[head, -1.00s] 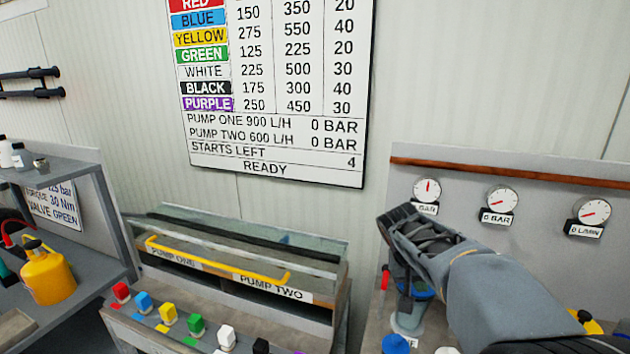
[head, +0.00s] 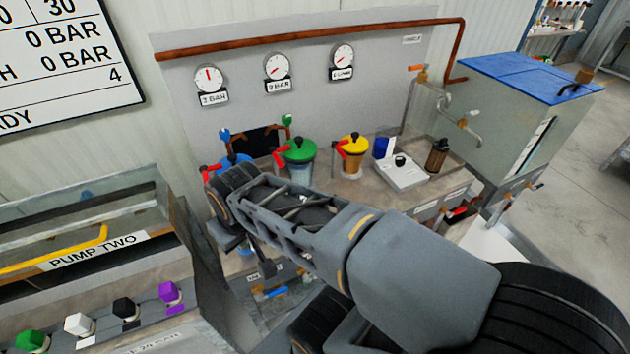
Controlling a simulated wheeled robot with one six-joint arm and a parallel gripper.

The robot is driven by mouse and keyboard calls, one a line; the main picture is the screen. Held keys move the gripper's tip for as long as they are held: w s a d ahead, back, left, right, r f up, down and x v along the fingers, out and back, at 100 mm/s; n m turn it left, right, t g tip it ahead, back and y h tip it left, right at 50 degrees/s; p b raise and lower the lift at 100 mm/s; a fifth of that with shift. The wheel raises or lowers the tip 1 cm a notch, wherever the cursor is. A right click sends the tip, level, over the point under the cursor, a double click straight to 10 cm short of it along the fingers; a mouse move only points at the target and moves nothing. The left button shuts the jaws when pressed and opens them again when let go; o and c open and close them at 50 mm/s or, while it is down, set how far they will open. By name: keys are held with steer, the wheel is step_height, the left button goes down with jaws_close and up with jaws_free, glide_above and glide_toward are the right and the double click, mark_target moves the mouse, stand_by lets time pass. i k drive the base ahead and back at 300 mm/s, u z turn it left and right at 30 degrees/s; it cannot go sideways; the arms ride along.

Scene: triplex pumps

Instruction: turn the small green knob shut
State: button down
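A small green knob (head: 287,120) stands on copper pipework at the back of the bench, in front of the grey gauge panel. A small blue knob (head: 224,135) is on the same pipework to its left. A pot with a large green lid (head: 299,151) and a red handle stands just in front of the green knob. My gripper (head: 247,254) is at the far end of my arm, in front of and below the knob, apart from it. My arm hides much of the gripper, and its opening does not show clearly.
A yellow-lidded pot (head: 354,146) and a blue-lidded pot (head: 232,160) stand either side of the green-lidded one. Three gauges (head: 277,66) are above. A white device (head: 402,171) and a blue-topped tank (head: 525,78) are to the right. Coloured cubes (head: 124,308) line the left panel.

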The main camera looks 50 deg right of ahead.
mark_target(286, 120)
steer(key=z, duration=0.65)
steer(key=i, duration=0.15)
steer(key=z, duration=0.45)
